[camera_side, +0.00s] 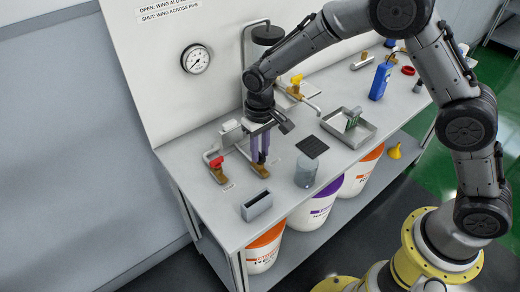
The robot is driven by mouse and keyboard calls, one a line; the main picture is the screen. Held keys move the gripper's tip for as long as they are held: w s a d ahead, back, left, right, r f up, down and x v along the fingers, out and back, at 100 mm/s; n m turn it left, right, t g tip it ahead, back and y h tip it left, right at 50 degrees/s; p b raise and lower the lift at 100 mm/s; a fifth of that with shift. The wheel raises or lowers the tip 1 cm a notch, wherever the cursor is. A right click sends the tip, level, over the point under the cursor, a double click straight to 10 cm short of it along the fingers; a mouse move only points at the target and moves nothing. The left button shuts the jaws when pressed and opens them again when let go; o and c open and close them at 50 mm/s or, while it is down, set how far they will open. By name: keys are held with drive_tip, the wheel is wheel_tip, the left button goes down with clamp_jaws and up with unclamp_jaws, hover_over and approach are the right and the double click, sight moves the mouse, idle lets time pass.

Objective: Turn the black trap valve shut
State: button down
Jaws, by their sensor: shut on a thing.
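My gripper (260,160) points straight down over the bench, left of its middle. Its two purple fingers are shut on the black trap valve, whose brass body (262,171) shows just below the fingertips. The black wing is hidden between the fingers, so I cannot tell whether it lies along or across the pipe. A wall sign (170,10) reads open for wing along pipe and shut for wing across pipe.
A red-handled valve (217,165) stands close left, and a yellow-handled valve (296,80) behind right. A glass beaker (308,172), a black mat (312,146) and a grey box (257,207) are nearby. A metal tray (367,137) and a blue bottle (380,82) stand further right.

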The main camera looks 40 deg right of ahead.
drive_tip(key=shift+n, duration=0.3)
drive_tip(key=n, duration=0.3)
drive_tip(key=shift+n, duration=0.4)
drive_tip(key=n, duration=0.4)
drive_tip(key=shift+r, duration=0.1)
drive_tip(key=n, duration=0.4)
drive_tip(key=shift+n, duration=0.4)
drive_tip(key=n, duration=0.4)
drive_tip(key=shift+w+n, duration=0.1)
drive_tip(key=shift+n, duration=0.2)
drive_tip(key=c, duration=0.9)
unclamp_jaws()
